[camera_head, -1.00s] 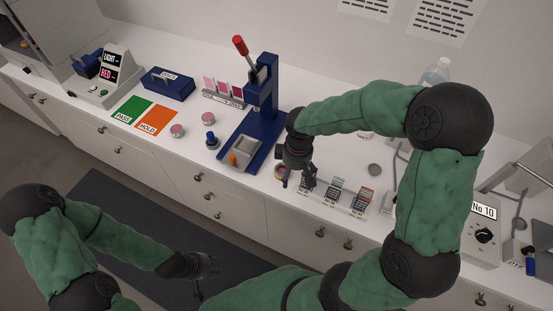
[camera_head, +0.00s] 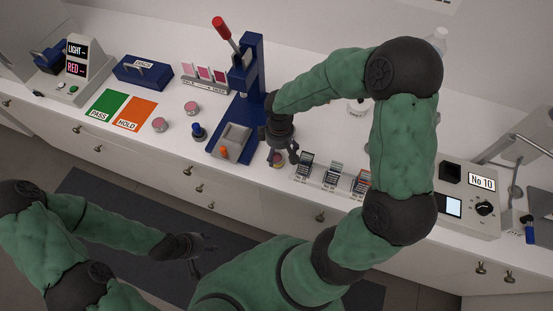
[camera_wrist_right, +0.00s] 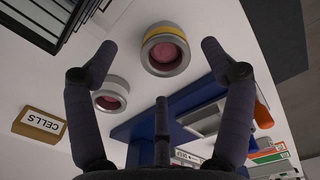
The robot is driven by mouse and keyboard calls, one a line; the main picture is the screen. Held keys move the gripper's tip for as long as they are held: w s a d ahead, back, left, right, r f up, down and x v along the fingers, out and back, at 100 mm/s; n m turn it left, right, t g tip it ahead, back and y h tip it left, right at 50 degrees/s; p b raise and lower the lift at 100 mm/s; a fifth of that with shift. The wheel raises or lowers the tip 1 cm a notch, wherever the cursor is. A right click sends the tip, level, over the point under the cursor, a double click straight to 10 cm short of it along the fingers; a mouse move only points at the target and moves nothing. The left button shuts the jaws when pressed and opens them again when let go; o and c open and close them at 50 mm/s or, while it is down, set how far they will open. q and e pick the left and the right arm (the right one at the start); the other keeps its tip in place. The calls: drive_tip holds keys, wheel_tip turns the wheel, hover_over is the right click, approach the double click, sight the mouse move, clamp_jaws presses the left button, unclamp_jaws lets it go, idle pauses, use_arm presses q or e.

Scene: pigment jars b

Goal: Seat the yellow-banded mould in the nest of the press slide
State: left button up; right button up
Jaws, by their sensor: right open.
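The yellow-banded mould (camera_wrist_right: 166,50), a steel ring with pink powder inside, stands on the white worktop between my right gripper's spread fingers in the right wrist view. In the head view the mould (camera_head: 276,162) is partly hidden under that gripper (camera_head: 284,157). The right gripper is open, above the mould, and holds nothing. The grey press slide (camera_head: 235,134) with its nest sits on the blue press base (camera_head: 219,148), just left of the mould, with an orange knob (camera_head: 222,153) in front. My left gripper (camera_head: 207,254) hangs empty in front of the cabinets, its fingers apart.

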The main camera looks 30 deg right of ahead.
sight(278, 160)
drive_tip(key=f, duration=0.2)
drive_tip(key=f+b, duration=0.1)
drive_tip(key=f, duration=0.1)
drive_tip(key=shift+w+a+f, duration=0.15)
drive_tip(key=shift+a+f, duration=0.05)
drive_tip(key=shift+f, duration=0.1)
drive_tip(key=c, duration=1.4)
use_arm(q)
drive_tip(key=shift+f, duration=0.55)
use_arm(e)
drive_tip(key=shift+r, duration=0.15)
